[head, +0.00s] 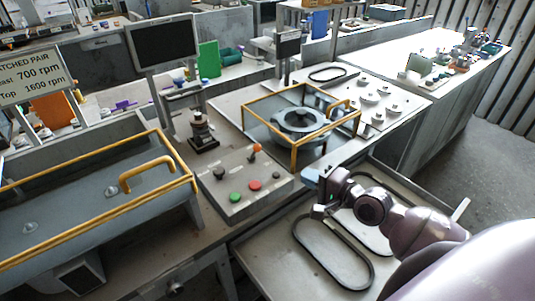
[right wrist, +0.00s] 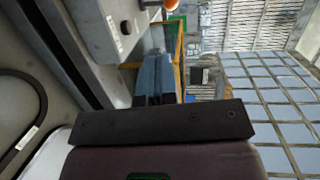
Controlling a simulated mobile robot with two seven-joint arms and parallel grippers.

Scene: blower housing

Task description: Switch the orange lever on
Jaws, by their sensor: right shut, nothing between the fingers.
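The orange lever (head: 254,151) stands on the back right part of a grey control box (head: 228,171) in the head view. Its orange knob (right wrist: 172,4) seems to show at the top edge of the right wrist view, partly cut off. My right gripper (head: 310,173) is to the right of the control box and apart from the lever. In the right wrist view its bluish fingers (right wrist: 155,78) are together with nothing between them. My left gripper is not in view.
The box also carries a green button (head: 235,198), a red button (head: 254,185) and black knobs. A yellow-framed guard (head: 294,146) around a round housing stands behind the gripper. A black belt (head: 333,255) lies on the lower surface at front. A yellow-railed cover (head: 95,210) is at left.

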